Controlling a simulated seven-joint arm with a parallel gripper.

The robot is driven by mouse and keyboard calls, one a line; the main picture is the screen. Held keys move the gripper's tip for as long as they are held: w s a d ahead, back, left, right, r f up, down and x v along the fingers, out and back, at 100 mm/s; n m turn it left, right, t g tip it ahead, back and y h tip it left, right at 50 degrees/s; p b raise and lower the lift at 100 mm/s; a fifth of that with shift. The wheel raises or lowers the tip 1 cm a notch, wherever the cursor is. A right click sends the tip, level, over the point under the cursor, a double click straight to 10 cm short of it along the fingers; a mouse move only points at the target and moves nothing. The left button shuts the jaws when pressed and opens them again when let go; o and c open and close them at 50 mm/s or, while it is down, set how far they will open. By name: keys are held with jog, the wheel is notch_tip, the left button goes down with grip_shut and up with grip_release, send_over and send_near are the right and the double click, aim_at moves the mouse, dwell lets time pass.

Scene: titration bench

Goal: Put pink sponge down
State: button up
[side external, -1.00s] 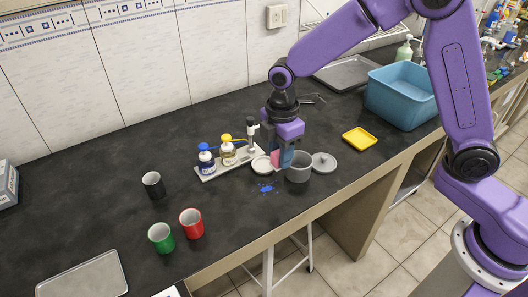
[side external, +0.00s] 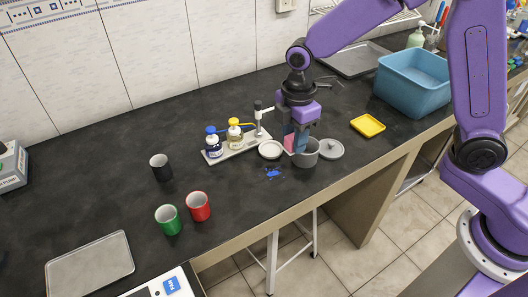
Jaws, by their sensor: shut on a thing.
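The pink sponge (side external: 289,143) is held in my gripper (side external: 294,149), which is shut on it and points down. Only part of the sponge shows between the blue-grey fingers. It is above the bench, between a small white dish (side external: 270,150) and a grey pot (side external: 306,154). The gripper overlaps the pot's left rim in the picture. I cannot tell whether the sponge touches anything below. A blue spill (side external: 272,173) lies on the black bench in front of the dish.
A grey lid (side external: 331,149) lies right of the pot. A yellow tray (side external: 368,125) and blue tub (side external: 414,84) are farther right. A stand with bottles (side external: 236,145) is close on the left. Black (side external: 161,168), green (side external: 168,219) and red (side external: 199,206) cups stand front left.

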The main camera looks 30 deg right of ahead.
jog(key=shift+r, duration=0.1)
jog(key=w+a+f, duration=0.4)
jog(key=w, duration=0.4)
send_over(247, 163)
notch_tip(247, 163, down, 6)
jog(key=shift+s+r, duration=0.1)
jog(key=shift+f, duration=1.6)
jog(key=shift+f, duration=0.15)
jog(key=o, duration=0.9)
jog(key=shift+o, duration=0.2)
